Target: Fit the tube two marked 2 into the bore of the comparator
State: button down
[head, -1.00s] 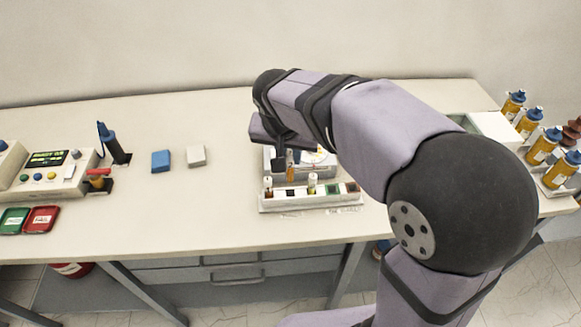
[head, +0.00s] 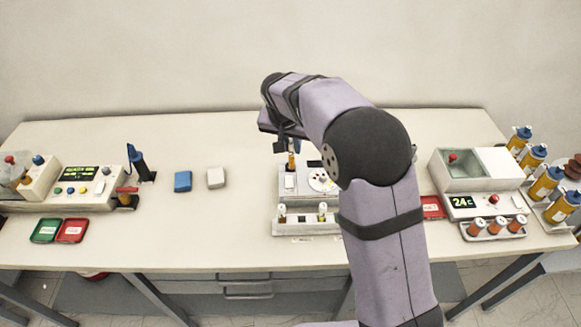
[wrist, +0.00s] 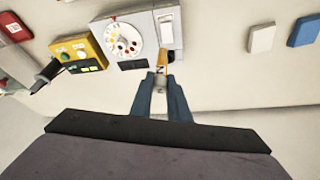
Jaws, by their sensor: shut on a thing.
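My gripper (head: 290,143) is shut on an amber tube (head: 291,161), which hangs upright below the fingers. The tube is at the back left corner of the comparator (head: 289,183), a white box with a round colour disc (head: 321,180). In the wrist view, the gripper fingers (wrist: 165,82) reach toward the amber tube (wrist: 162,60), beside the edge of the comparator (wrist: 166,23). I cannot tell the gap between tube and comparator. The bore is not clearly visible, and no number on the tube is legible.
A white rack (head: 303,230) with tubes stands in front of the comparator. A blue block (head: 183,181) and a white block (head: 216,178) lie left. A bath with display (head: 462,203) stands right. A yellow meter (wrist: 78,50) sits beyond the comparator. My arm hides some table.

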jog(key=shift+w+a+b+x, duration=0.15)
jog(key=shift+w+a+x, duration=0.1)
jog(key=shift+x, duration=1.65)
jog(key=shift+w+a+b+x, duration=0.15)
jog(key=shift+w+a+x, duration=0.1)
jog(key=shift+x, duration=1.6)
jog(key=shift+w+a+b+x, duration=0.15)
jog(key=shift+w+a+x, duration=0.1)
jog(key=shift+x, duration=1.65)
jog(key=shift+r, duration=0.25)
